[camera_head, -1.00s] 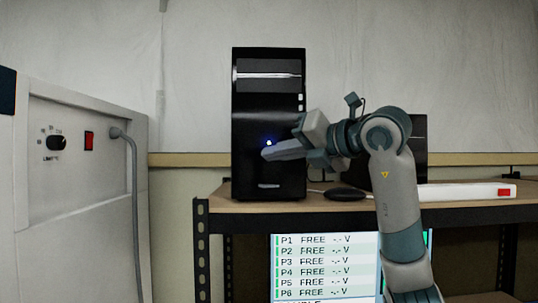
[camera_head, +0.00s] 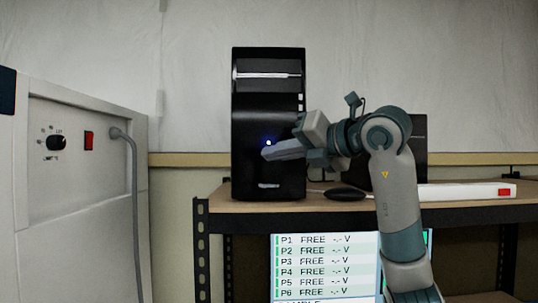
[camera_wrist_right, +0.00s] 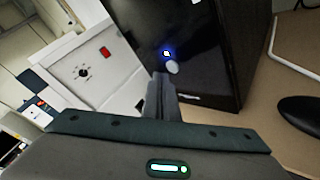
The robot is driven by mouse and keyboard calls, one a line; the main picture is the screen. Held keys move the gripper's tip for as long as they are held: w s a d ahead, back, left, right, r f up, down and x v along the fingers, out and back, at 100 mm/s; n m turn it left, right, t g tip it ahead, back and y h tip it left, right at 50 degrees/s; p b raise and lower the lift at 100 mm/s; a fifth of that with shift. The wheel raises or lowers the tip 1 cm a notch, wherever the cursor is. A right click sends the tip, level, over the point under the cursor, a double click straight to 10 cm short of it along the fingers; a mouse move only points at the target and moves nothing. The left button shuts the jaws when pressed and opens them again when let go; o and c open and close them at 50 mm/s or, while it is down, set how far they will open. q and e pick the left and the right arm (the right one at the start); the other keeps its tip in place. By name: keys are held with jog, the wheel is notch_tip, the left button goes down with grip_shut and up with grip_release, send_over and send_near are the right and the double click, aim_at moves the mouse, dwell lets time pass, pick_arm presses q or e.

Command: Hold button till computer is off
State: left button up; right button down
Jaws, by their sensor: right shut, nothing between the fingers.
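The black computer tower (camera_head: 268,100) stands upright on the shelf. A blue light (camera_head: 268,142) glows on its front. In the right wrist view the tower (camera_wrist_right: 215,40) shows the lit blue mark (camera_wrist_right: 167,53) with a round grey button (camera_wrist_right: 172,68) just below it. My right gripper (camera_head: 266,154) is shut and empty, its fingertips at the tower's front just below the blue light. In the wrist view the fingertips (camera_wrist_right: 160,77) are close to the button; I cannot tell whether they touch it. My left gripper is not in view.
A white machine (camera_head: 80,200) with a dial and red switch stands at the left. A black mouse (camera_head: 346,193) and a white power strip (camera_head: 465,192) lie on the wooden shelf (camera_head: 240,207). A screen (camera_head: 325,265) listing several FREE ports is below the shelf.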

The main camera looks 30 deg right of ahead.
jog(key=shift+w+d, duration=0.45)
jog(key=shift+w, duration=0.25)
dwell(1.6)
jog(key=shift+s, duration=0.1)
dwell(2.3)
jog(key=shift+s+a, duration=0.45)
jog(key=shift+s, duration=0.15)
jog(key=shift+s+a+b, duration=0.15)
jog(key=shift+s+a, duration=0.3)
jog(key=shift+s, duration=0.25)
jog(key=shift+s+a+b, duration=0.15)
jog(key=shift+s+a, duration=0.25)
jog(key=shift+s, duration=0.3)
jog(key=shift+s+a+b, duration=0.15)
jog(key=shift+s+a, duration=0.3)
jog(key=shift+s, duration=0.25)
